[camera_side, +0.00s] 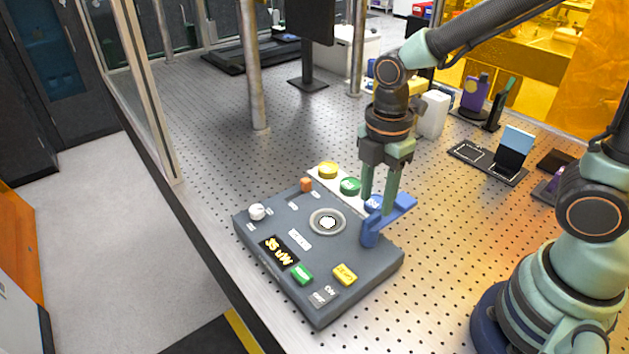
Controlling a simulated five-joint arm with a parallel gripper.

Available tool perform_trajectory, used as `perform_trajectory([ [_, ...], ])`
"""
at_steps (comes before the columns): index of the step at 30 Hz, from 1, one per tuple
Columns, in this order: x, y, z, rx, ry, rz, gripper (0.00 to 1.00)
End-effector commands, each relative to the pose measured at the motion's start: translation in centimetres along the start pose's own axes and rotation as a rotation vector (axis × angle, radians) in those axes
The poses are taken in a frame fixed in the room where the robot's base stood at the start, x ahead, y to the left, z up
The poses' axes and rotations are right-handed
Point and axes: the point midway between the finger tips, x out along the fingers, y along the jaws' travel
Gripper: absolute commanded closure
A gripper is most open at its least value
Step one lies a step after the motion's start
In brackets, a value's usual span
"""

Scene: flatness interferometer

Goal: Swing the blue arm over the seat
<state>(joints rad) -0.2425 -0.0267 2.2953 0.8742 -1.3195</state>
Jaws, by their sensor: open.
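The blue arm (398,212) is a flat bar on a post at the right edge of the grey instrument box. It points out to the upper right, away from the seat (327,222), a pale round ring with a bright centre on top of the box. My gripper (377,206) points down with its two green fingers apart, right at the blue arm. One finger is close to the bar; I cannot tell if it touches. The fingers partly hide a blue round piece behind them.
A white strip behind the seat carries a yellow disc (328,170) and a green disc (350,186). The box (290,227) also has a white knob (257,211), an orange block (306,184), a display and buttons. A metal post (252,70) stands behind.

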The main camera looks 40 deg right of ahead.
Motion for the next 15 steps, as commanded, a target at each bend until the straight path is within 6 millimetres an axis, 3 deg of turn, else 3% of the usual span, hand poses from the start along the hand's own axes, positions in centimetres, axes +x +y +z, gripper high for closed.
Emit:
perform_trajectory([
  [6,3.0,0.0,0.0,0.001,-0.001,-0.003,0.54],
  [15,3.9,0.0,0.0,0.001,0.000,0.001,0.54],
])
